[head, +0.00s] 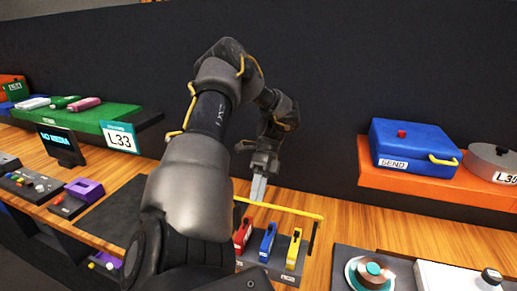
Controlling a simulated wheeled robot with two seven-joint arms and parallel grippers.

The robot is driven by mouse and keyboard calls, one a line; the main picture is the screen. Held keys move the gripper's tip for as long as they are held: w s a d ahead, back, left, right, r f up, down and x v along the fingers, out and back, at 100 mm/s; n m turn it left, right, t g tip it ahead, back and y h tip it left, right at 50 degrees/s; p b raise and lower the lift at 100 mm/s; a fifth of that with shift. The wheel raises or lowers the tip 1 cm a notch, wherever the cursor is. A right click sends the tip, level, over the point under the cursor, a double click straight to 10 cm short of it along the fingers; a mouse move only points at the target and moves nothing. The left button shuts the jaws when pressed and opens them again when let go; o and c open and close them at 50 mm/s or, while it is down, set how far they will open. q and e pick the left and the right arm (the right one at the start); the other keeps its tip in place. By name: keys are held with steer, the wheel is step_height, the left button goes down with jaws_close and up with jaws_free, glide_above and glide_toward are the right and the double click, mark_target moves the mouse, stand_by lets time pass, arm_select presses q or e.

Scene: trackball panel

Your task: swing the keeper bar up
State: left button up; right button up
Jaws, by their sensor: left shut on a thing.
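The keeper bar (290,210) is a thin yellow bar with a dark arm (313,236) at its right end. It spans above a grey panel with a red lever (243,236), a blue lever (268,242) and a yellow lever (294,249). My left gripper (257,194) points down behind the levers, its fingers shut on the bar left of its middle. My left arm hides the left end of the bar and part of the panel. My right gripper is not in view.
A blue box marked SEND (412,148) stands on an orange shelf (385,184) at right. A green shelf (85,118) and small screen (60,147) stand at left. Bare wood lies right of the bar.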

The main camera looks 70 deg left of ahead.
arm_select(q)
steer(key=shift+s+d, duration=0.2)
steer(key=shift+s, duration=0.05)
steer(key=shift+c, duration=0.6)
steer(key=shift+r, duration=0.1)
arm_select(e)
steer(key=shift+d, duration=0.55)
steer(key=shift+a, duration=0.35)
arm_select(q)
steer(key=shift+w+a+r, duration=0.1)
steer(key=shift+a, duration=0.05)
